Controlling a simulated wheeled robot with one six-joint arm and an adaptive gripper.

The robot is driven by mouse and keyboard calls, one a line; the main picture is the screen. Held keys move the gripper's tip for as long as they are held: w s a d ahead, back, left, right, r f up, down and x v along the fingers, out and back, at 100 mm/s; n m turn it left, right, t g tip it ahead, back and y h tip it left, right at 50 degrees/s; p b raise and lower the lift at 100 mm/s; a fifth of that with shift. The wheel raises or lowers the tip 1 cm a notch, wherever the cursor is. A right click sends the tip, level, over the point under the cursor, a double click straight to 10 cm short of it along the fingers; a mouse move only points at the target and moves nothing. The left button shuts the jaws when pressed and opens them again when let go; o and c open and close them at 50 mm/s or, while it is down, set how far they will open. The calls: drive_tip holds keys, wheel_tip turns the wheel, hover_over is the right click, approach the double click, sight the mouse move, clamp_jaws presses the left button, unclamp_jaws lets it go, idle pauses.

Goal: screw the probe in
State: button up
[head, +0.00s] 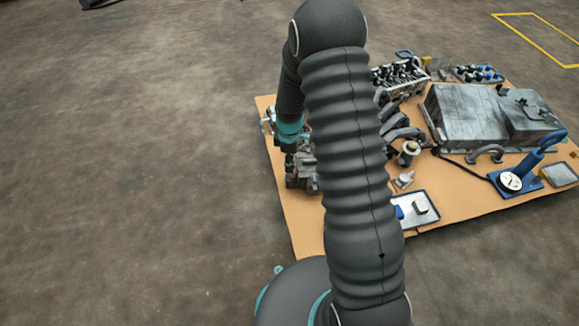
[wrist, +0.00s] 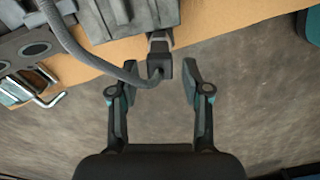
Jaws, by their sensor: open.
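In the head view the wrist end of my arm hangs over the left side of the board, above a grey machine part (head: 303,180); my arm hides much there.
The tan board (head: 300,222) carries a large grey casing (head: 465,112), a blue-handled tool (head: 525,165), a tray (head: 418,210) and several engine parts. The floor (head: 130,170) left of the board is clear.

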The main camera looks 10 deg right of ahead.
drive_tip(key=shift+f, duration=1.6)
clamp_jaws()
